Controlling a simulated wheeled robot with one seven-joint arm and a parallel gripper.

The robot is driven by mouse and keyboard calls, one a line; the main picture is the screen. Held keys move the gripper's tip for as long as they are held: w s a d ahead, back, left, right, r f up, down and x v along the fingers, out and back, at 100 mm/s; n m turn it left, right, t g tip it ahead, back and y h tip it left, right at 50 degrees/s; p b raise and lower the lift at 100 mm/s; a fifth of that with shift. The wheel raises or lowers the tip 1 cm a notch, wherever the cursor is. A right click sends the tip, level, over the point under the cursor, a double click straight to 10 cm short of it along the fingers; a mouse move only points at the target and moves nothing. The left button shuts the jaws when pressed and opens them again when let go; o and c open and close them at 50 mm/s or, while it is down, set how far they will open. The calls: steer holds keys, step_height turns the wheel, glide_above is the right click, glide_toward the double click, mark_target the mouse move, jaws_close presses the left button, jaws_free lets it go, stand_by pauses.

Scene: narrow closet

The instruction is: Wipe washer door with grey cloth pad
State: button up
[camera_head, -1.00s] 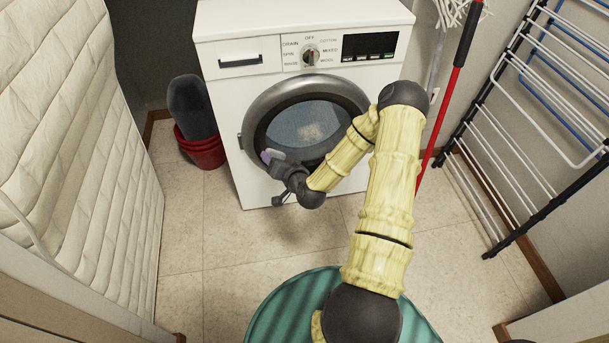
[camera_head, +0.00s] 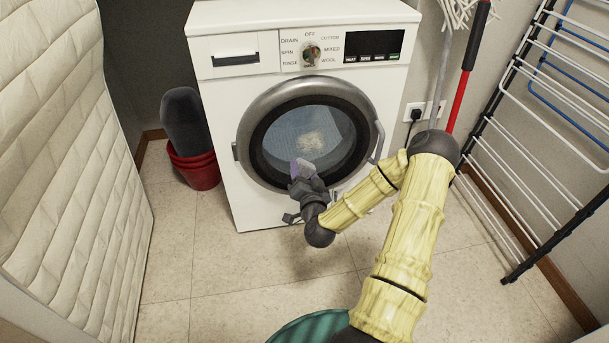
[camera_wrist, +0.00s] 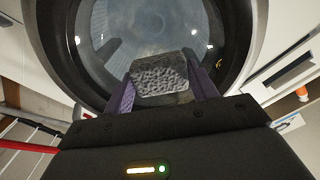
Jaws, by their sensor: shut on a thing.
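The washer door (camera_head: 310,134) is a round glass door with a grey and black rim on the front of the white washer (camera_head: 215,100). It looks closed, and a pale patch (camera_head: 312,143) shows on the glass. My gripper (camera_head: 302,170) is in front of the lower part of the door. In the wrist view my gripper's purple fingers (camera_wrist: 163,92) are shut on the grey cloth pad (camera_wrist: 160,74), which is textured and held in front of the glass (camera_wrist: 150,25). I cannot tell whether the pad touches the glass.
Red buckets (camera_head: 195,168) stand left of the washer. A quilted white mattress (camera_head: 65,170) leans at the left. A red-handled mop (camera_head: 461,90), a wall socket (camera_head: 416,112) and a drying rack (camera_head: 530,130) are at the right.

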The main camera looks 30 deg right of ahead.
mark_target(323, 145)
steer(key=shift+w, duration=0.15)
steer(key=shift+b+x, duration=0.35)
steer(key=shift+x, duration=2.55)
steer(key=shift+x, duration=0.95)
steer(key=shift+d, duration=0.15)
steer(key=shift+s+d+p, duration=0.15)
steer(key=shift+s+d, duration=0.1)
steer(key=shift+d, duration=0.35)
steer(key=shift+s+d+p, duration=0.1)
steer(key=shift+s+d, duration=0.1)
steer(key=shift+d, duration=0.4)
steer(key=shift+s+d+p, duration=0.15)
steer(key=shift+s+d, duration=0.1)
steer(key=shift+d, duration=0.4)
steer(key=shift+s+d, duration=0.2)
steer(key=shift+d, duration=0.8)
steer(key=shift+s+d, duration=0.2)
steer(key=shift+d, duration=0.8)
